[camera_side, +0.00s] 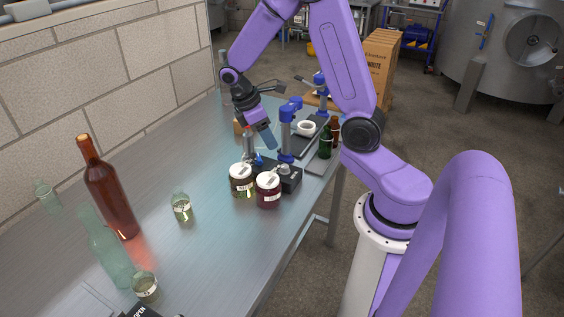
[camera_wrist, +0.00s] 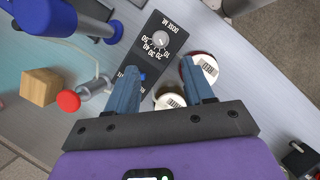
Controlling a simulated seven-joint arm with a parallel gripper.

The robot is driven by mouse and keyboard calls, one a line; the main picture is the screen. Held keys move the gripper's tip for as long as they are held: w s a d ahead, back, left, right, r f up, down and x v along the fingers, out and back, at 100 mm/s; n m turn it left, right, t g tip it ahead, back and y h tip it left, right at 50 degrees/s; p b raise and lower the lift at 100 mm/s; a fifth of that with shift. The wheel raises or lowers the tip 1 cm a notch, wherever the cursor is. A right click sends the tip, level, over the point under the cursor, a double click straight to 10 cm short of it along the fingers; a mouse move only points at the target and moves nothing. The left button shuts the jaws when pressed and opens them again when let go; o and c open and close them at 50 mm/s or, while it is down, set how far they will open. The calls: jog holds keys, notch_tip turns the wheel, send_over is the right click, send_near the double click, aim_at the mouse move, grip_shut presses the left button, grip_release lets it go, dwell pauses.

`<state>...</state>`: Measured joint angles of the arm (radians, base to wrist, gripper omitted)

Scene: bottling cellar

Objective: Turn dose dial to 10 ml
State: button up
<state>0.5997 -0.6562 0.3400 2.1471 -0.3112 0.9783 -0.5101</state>
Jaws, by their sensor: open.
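The dose dial (camera_wrist: 159,40) is a pale round knob on a black panel (camera_wrist: 150,22) marked DOSE ML, with numbers from 10 to 50 around it. Its pointer is too small to read. My gripper (camera_wrist: 160,66) is open and empty, its two blue-grey fingers apart, with the dial beyond the gap between the fingertips in the wrist view. In the side view my gripper (camera_side: 268,143) hangs above the black base (camera_side: 287,176) of the blue-topped dispenser (camera_side: 287,125). The dial cannot be made out there.
Two white-lidded jars (camera_side: 268,190) (camera_side: 241,180) stand close in front of the base. A red-tipped metal part (camera_wrist: 70,101) and a wooden block (camera_wrist: 40,87) lie beside the panel.

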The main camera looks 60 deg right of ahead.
aim_at(284, 166)
jog(key=x, duration=1.1)
jog(key=shift+f, duration=0.1)
grip_shut()
